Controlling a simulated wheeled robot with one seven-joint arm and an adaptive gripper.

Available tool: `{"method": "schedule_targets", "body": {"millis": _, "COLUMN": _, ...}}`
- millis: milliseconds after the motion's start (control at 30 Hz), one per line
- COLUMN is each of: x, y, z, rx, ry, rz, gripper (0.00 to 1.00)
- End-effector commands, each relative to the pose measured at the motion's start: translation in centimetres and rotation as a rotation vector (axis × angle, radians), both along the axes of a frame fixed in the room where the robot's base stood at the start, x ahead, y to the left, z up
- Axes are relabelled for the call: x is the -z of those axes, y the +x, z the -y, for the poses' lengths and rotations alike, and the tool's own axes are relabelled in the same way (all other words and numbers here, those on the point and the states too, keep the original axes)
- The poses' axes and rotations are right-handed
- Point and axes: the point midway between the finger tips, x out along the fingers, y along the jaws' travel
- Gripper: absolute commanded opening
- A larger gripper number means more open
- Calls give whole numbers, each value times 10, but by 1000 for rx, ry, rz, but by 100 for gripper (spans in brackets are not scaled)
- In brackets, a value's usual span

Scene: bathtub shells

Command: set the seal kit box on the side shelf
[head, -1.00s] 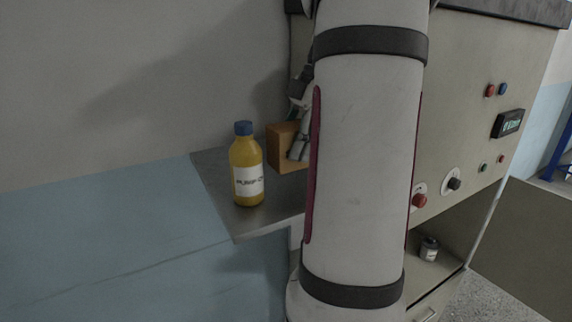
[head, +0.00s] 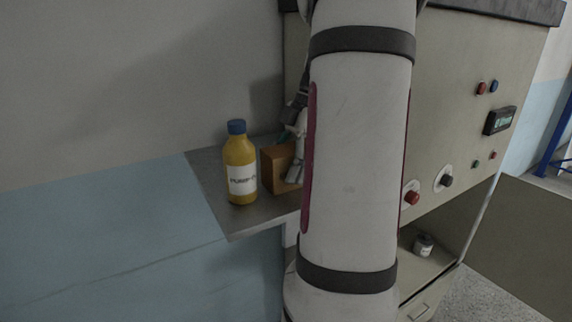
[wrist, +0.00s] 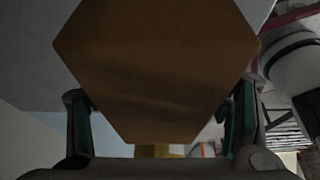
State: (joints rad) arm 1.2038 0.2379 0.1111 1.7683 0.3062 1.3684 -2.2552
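The seal kit box (head: 276,168) is a plain brown box. In the head view it stands on the grey side shelf (head: 262,212), right of a yellow bottle. In the wrist view the box (wrist: 155,70) fills the upper middle. My gripper (wrist: 160,115) is around the box, one finger on each side. The teal inner faces of the fingers show, and the fingers look spread. Any contact with the box is hard to make out. In the head view my gripper (head: 293,158) is at the right side of the box, partly hidden by my arm.
The yellow bottle (head: 241,178) with a blue cap stands close to the left of the box. A beige panel (head: 455,110) with buttons and a display rises on the right. A small jar (head: 423,245) sits in the opening below it. The shelf's front edge is bare.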

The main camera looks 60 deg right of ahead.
Motion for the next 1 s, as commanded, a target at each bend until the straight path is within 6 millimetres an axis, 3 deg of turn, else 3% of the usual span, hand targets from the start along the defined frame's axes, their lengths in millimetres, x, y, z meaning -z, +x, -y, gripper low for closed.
{"method": "schedule_targets", "body": {"millis": 333, "x": -4, "y": 0, "z": 2, "rx": 0, "ry": -2, "rz": 1, "gripper": 74}}
{"method": "schedule_targets", "body": {"millis": 733, "x": -59, "y": -11, "z": 21, "rx": 0, "ry": -2, "rz": 1, "gripper": 74}}
{"method": "schedule_targets", "body": {"millis": 1000, "x": -71, "y": -14, "z": 25, "rx": -1, "ry": 0, "rz": 0, "gripper": 74}}
